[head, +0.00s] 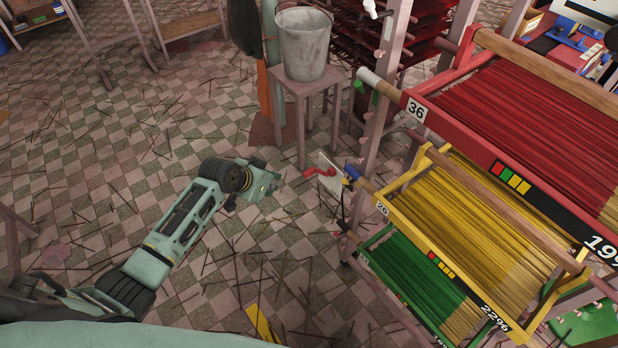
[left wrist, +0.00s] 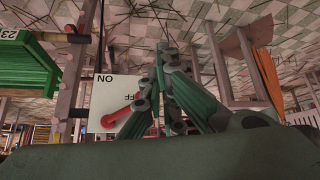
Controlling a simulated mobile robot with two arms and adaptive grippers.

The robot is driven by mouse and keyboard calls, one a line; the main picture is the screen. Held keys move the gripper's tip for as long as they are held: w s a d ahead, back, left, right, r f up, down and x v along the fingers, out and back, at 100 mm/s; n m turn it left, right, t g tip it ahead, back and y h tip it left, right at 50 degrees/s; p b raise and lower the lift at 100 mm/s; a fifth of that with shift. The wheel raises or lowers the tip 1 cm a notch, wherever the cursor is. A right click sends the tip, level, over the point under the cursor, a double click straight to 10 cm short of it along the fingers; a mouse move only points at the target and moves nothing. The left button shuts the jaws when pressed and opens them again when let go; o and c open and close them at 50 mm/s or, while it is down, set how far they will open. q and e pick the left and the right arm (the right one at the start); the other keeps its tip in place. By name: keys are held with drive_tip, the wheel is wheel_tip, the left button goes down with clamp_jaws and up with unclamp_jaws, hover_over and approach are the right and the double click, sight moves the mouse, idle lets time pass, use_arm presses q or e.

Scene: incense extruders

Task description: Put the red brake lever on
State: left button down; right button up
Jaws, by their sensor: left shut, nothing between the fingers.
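The red brake lever (head: 320,173) is mounted on a white plate (head: 330,162) at the left end of the rack, beside a blue-ended rod. In the left wrist view the red lever (left wrist: 122,119) shows low on the plate (left wrist: 100,90), with ON lettering near the upper edge and a partly hidden OFF near the lever. My left gripper (head: 272,184) is shut and empty, left of the lever and apart from it in the head view. In the left wrist view its fingers (left wrist: 165,75) cover part of the plate and the lever's right end. My right gripper is not in view.
A rack with red (head: 520,115), yellow (head: 470,215) and green (head: 410,280) incense bundles fills the right side. A grey bucket (head: 302,45) stands on a stool (head: 303,85) behind the lever. The tiled floor (head: 130,140) on the left is open, with scattered sticks.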

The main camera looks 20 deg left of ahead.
use_arm(q)
drive_tip(key=w+d+r+m+h+b, duration=0.1)
drive_tip(key=d+r+m, duration=0.1)
drive_tip(key=r, duration=0.5)
drive_tip(key=w+d+r+m+h+b, duration=0.1)
drive_tip(key=d+r+b, duration=0.1)
drive_tip(key=r, duration=0.5)
drive_tip(key=shift+d+r+m+t, duration=0.3)
drive_tip(key=shift+d+r+m, duration=0.05)
drive_tip(key=shift+d+m, duration=0.05)
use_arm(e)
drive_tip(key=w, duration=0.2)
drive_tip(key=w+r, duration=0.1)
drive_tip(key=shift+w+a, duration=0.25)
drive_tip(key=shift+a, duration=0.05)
use_arm(q)
drive_tip(key=b, duration=0.3)
hover_over(309, 173)
wheel_tip(309, 173, down, 10)
drive_tip(key=shift+s+f, duration=0.1)
drive_tip(key=shift+s, duration=0.05)
drive_tip(key=shift+f, duration=0.5)
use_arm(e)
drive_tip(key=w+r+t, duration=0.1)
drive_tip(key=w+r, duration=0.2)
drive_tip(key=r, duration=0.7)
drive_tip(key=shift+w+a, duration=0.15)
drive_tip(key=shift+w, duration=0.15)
